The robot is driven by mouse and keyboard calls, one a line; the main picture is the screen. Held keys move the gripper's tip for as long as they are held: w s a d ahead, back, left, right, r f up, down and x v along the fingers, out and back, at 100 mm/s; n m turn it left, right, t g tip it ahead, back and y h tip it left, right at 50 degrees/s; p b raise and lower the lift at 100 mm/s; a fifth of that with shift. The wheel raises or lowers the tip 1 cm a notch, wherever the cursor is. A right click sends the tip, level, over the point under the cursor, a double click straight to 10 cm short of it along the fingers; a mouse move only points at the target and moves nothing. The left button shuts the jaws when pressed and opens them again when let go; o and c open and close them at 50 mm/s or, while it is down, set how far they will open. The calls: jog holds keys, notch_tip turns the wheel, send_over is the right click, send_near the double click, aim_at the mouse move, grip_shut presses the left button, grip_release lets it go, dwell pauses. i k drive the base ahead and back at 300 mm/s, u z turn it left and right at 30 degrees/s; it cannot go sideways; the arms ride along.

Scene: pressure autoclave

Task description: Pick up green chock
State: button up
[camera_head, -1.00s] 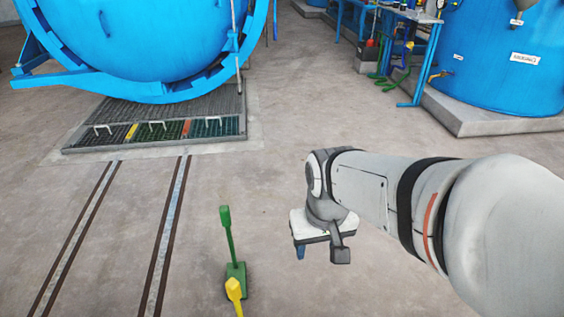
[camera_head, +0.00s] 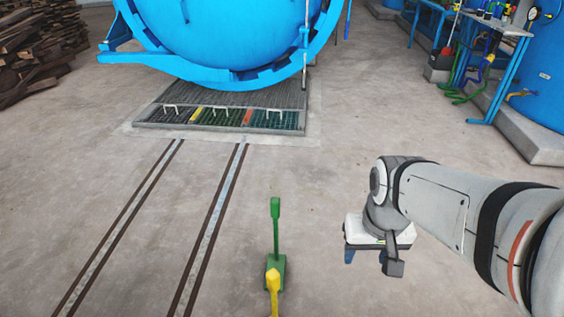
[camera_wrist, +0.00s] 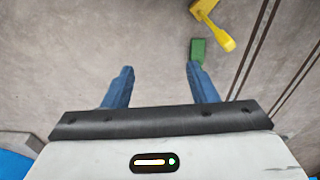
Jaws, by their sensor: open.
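The green chock (camera_head: 275,245) stands on the concrete floor at the lower middle of the head view, with its long handle upright. A yellow chock (camera_head: 273,281) is just in front of it and overlaps its lower part. My gripper (camera_head: 370,258) is to the right of the green chock, apart from it, open and empty. In the wrist view, part of the green chock (camera_wrist: 198,48) shows just beyond the tip of the right blue finger. The yellow chock (camera_wrist: 219,27) shows above it. My open gripper (camera_wrist: 158,72) has bare floor between its fingers.
Two rails (camera_head: 213,225) run along the floor left of the chocks. A floor grate (camera_head: 218,118) lies below the blue autoclave (camera_head: 235,40) at the back. A blue bench (camera_head: 490,60) and a blue tank stand at the right. Floor around the chocks is clear.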

aim_at(277, 262)
jog(key=u, duration=0.1)
jog(key=k, duration=0.55)
jog(key=z, duration=1.8)
jog(key=i, duration=1.45)
jog(key=u, duration=2.85)
jog(key=i, duration=0.75)
jog(key=z, duration=0.1)
